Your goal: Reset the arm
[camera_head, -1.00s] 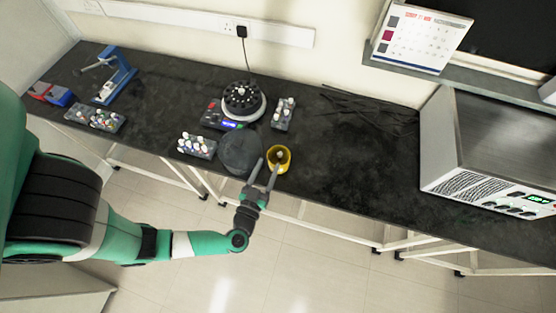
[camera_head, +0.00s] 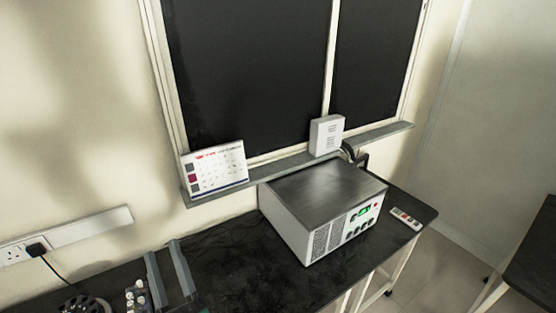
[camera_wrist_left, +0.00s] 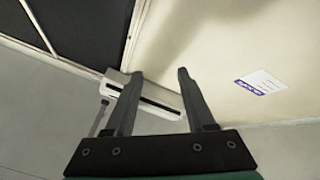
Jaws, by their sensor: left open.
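My left gripper (camera_head: 163,248) is at the lower left of the head view. Its two grey fingers point up the picture, apart, in front of the dark bench (camera_head: 235,262). In the left wrist view the gripper (camera_wrist_left: 160,73) is open, with nothing between its fingers. Its arm is below the head picture's edge. My right gripper is in neither view.
A metal instrument box (camera_head: 325,208) stands on the bench, with a remote (camera_head: 406,218) to its right. A calendar (camera_head: 215,170) and a white box (camera_head: 326,135) are on the window ledge. A vial rack (camera_head: 138,297) and centrifuge (camera_head: 85,305) are partly cut off. The wrist view shows a white wall unit (camera_wrist_left: 165,92).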

